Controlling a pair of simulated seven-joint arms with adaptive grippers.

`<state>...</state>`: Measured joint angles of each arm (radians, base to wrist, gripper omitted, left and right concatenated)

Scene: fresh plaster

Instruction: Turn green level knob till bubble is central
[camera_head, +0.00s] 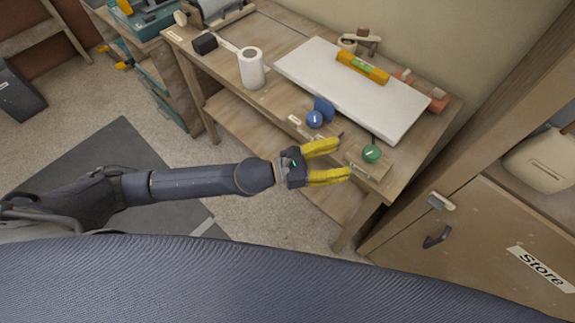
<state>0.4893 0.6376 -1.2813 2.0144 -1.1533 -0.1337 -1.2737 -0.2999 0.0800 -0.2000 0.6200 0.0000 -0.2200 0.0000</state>
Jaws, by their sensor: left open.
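The green knob (371,154) sits at the front right edge of the wooden workbench (423,147), with a pale mark on it. A blue knob (314,119) is to its left on the same edge. A white slab (335,85) lies behind them, and an orange spirit level (363,68) with a green vial rests on it. The bubble's place in the vial is too small to tell. My left gripper (344,160), with yellow fingers, is open and empty just left of the green knob, apart from it. My right gripper is not in view.
A white roll (252,68) and a small black block (204,43) stand on the bench's left. Reddish blocks (437,100) lie beyond the slab's right end. A cabinet marked Store (478,235) stands close on the right.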

